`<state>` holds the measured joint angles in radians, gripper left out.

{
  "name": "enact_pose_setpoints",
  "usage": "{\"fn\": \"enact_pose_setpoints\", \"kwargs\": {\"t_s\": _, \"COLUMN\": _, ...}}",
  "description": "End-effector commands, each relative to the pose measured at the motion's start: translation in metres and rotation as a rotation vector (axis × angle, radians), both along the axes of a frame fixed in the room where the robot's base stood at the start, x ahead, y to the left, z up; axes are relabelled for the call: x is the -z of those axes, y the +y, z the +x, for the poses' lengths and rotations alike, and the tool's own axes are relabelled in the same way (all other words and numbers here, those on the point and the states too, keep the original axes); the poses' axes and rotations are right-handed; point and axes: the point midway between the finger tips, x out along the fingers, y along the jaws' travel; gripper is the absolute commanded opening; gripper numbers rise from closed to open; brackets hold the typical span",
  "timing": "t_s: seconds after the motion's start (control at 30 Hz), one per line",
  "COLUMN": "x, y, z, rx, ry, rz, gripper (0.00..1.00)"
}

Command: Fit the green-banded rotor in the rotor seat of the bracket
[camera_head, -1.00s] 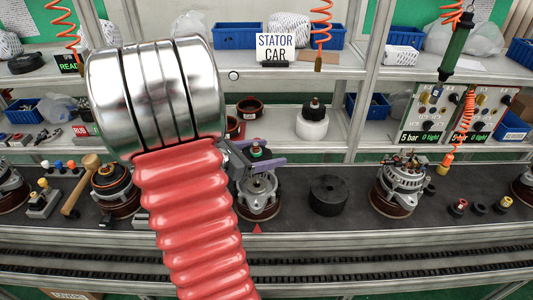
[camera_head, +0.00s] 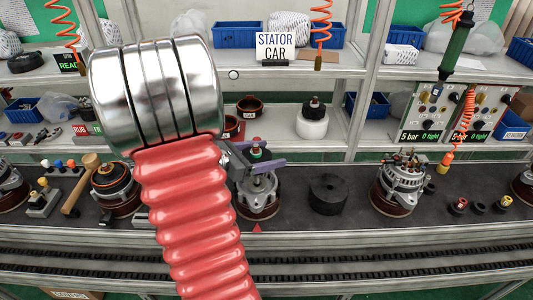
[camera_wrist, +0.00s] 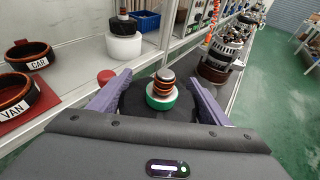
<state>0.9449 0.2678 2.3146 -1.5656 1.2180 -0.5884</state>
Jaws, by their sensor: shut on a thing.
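The green-banded rotor (camera_wrist: 162,96), with copper-coloured rings and a grey tip, stands between the purple fingers of my gripper (camera_wrist: 158,84) in the wrist view. My gripper is shut on it. In the head view the rotor (camera_head: 258,152) shows above the purple jaws of my gripper (camera_head: 262,166), directly over the silver bracket (camera_head: 257,192) on the dark line top. The rotor seat is hidden beneath the jaws and rotor. I cannot tell how far the rotor sits in it.
A black cylinder (camera_head: 328,194) stands right of the bracket, and an assembled alternator (camera_head: 400,185) farther right. A mallet (camera_head: 80,185) lies left. Another rotor rests on a white stand (camera_head: 312,125) on the shelf behind. Ring parts lie by the CAR label (camera_wrist: 38,64).

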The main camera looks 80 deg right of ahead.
Motion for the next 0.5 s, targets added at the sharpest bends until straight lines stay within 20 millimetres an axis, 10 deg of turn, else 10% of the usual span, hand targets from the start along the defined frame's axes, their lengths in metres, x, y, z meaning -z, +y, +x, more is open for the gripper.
{"fn": "enact_pose_setpoints", "kwargs": {"t_s": 0.5, "x": 0.0042, "y": -0.0011, "z": 0.0003, "rx": 0.000, "ry": 0.001, "rz": -0.006, "gripper": 0.08}}
